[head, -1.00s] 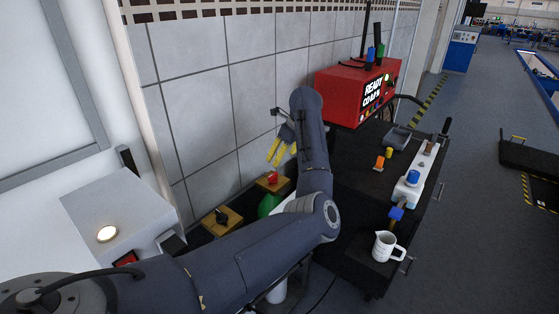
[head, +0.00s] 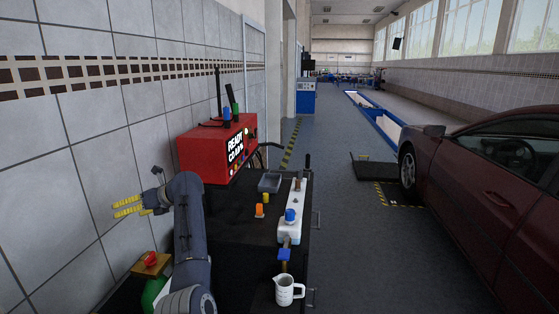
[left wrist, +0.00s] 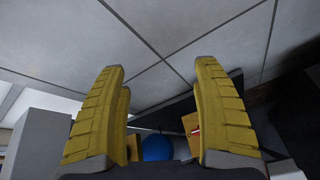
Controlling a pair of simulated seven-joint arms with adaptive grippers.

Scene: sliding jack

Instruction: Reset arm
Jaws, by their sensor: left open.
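My left gripper (head: 128,207) is at the left of the head view, in front of the tiled wall and above the black bench. Its yellow fingers are apart with nothing between them, and they point left toward the wall. My dark left arm (head: 190,235) rises from the bottom of the head view. In the left wrist view the left gripper (left wrist: 160,110) shows two spread yellow fingers with grey tiles beyond. My right gripper is not in either view.
A red emergency button (head: 150,258) on a yellow block sits below the left gripper. A red READY box (head: 205,150) stands behind the arm. A white jug (head: 288,290), a white device with a blue knob (head: 291,216) and a grey tray (head: 270,182) are on the black cart. A dark red car (head: 480,190) stands right.

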